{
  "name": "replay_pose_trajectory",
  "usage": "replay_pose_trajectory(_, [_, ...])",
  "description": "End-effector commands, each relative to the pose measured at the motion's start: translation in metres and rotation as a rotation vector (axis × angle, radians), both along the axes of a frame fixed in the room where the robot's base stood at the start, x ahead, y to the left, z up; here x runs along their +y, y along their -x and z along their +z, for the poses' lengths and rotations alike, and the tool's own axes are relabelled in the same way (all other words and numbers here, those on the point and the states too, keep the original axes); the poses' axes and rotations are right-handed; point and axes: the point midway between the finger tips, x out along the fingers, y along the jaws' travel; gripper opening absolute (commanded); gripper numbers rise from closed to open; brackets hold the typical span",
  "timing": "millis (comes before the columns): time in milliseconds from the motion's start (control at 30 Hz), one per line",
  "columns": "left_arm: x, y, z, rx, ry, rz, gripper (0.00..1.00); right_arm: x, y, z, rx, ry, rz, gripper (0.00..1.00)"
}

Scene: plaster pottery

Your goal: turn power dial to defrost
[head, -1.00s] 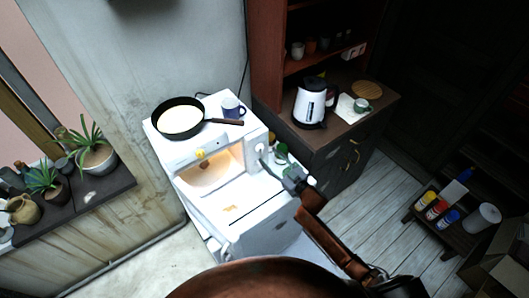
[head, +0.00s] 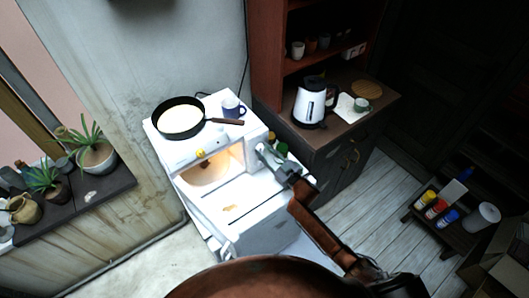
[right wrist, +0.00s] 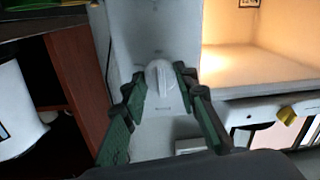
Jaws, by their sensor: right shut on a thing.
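The power dial (right wrist: 160,80) is a pale rounded knob on the white control panel of a microwave, beside its lit cavity. In the right wrist view it sits between the fingertips of my right gripper (right wrist: 158,80), whose green-padded fingers are shut on it. In the head view my right gripper (head: 265,150) reaches the right end of the white microwave (head: 256,138) and hides the dial. The dial's markings are too small to read. My left gripper is out of view.
A frying pan (head: 181,118) and a blue-and-white mug (head: 232,108) stand on top of the white appliance. Potted plants (head: 92,147) line the left sill.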

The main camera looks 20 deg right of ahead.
Motion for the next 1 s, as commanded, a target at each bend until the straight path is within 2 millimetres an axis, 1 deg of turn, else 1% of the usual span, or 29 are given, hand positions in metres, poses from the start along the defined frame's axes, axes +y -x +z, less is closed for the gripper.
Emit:
replay_pose_trajectory(33, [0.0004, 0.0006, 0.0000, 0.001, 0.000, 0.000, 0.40, 0.0003, 0.0002, -0.0002, 0.000, 0.000, 0.001, 0.17])
replay_pose_trajectory(200, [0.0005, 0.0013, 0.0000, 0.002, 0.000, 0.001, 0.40, 0.0004, 0.0003, -0.0003, 0.000, 0.000, 0.001, 0.06])
replay_pose_trajectory(267, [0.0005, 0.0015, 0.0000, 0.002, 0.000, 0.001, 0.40, 0.0005, 0.0003, -0.0002, 0.000, 0.000, 0.001, 0.03])
replay_pose_trajectory(467, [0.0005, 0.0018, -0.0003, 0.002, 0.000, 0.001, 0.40, 0.0005, 0.0004, -0.0003, -0.005, 0.014, 0.001, 0.03])
replay_pose_trajectory(667, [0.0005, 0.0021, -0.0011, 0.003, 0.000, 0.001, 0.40, 0.0003, 0.0004, -0.0004, -0.030, 0.084, 0.001, 0.03])
replay_pose_trajectory(867, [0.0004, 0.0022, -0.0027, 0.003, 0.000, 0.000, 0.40, 0.0002, 0.0003, -0.0005, -0.080, 0.223, 0.001, 0.03])
replay_pose_trajectory(1000, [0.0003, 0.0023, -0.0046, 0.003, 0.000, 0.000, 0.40, 0.0001, 0.0004, -0.0004, -0.124, 0.344, 0.001, 0.03])
